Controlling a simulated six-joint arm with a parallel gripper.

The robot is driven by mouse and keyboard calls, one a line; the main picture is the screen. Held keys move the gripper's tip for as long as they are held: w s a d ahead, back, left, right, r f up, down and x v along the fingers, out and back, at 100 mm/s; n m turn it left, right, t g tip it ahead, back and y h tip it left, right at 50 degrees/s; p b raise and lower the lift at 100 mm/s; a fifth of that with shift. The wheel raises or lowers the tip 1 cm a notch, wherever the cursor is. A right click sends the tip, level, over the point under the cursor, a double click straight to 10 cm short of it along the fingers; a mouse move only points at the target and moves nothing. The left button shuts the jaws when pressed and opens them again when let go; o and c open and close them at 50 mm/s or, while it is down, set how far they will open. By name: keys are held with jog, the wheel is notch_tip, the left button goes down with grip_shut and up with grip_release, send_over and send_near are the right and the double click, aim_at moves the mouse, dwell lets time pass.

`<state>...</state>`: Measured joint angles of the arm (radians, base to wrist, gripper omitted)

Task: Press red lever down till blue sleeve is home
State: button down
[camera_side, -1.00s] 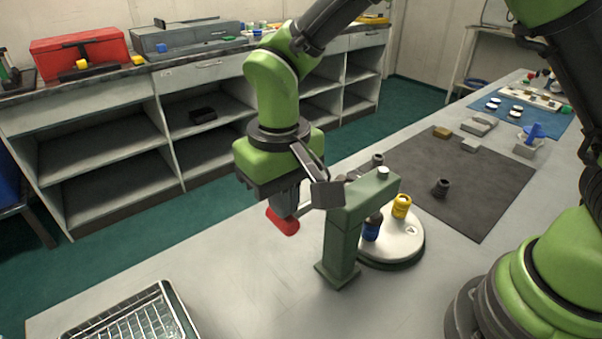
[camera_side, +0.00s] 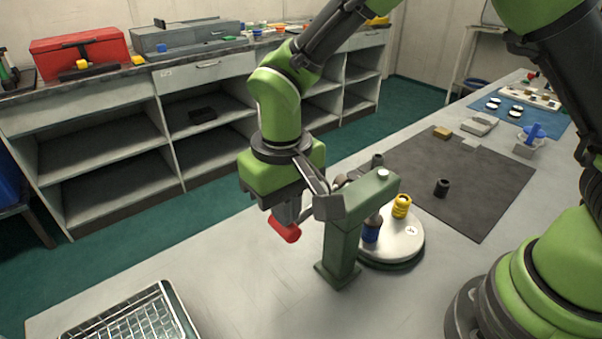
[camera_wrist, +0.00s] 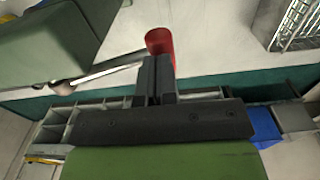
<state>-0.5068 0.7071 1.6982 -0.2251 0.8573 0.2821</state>
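The red lever grip (camera_side: 285,231) sits at the end of a grey lever arm on the green press (camera_side: 342,245), low under my gripper. My gripper (camera_wrist: 155,72) has its two dark fingers together. In the wrist view the red grip (camera_wrist: 159,41) shows just past the fingertips and beside them. The fingers seem to lie against it; exact contact is hard to tell. The blue sleeve (camera_side: 371,235) stands on the white round plate (camera_side: 405,244) under the press head, with a dark part above it. The press post partly hides it, so I cannot tell how it is seated.
A yellow ringed piece (camera_side: 401,207) stands on the same plate. A dark mat (camera_side: 480,185) with a small black cylinder (camera_side: 442,188) lies behind it. A wire basket (camera_side: 135,318) is at the front left. The bench between basket and press is clear.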

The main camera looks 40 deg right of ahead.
jog(key=shift+d+f, duration=0.1)
jog(key=shift+f, duration=0.1)
notch_tip(320, 180, up, 12)
dwell(1.8)
jog(key=shift+r, duration=0.1)
jog(key=s+d+r+m+t+y, duration=0.2)
jog(key=s+d+r+t, duration=0.1)
jog(key=s+d+r, duration=0.4)
jog(key=s+d+m+t, duration=0.2)
jog(key=s+d+t, duration=0.2)
jog(key=s+d, duration=0.2)
jog(key=shift+s+d+f, duration=0.3)
jog(key=shift+s+f, duration=0.05)
jog(key=shift+s, duration=0.85)
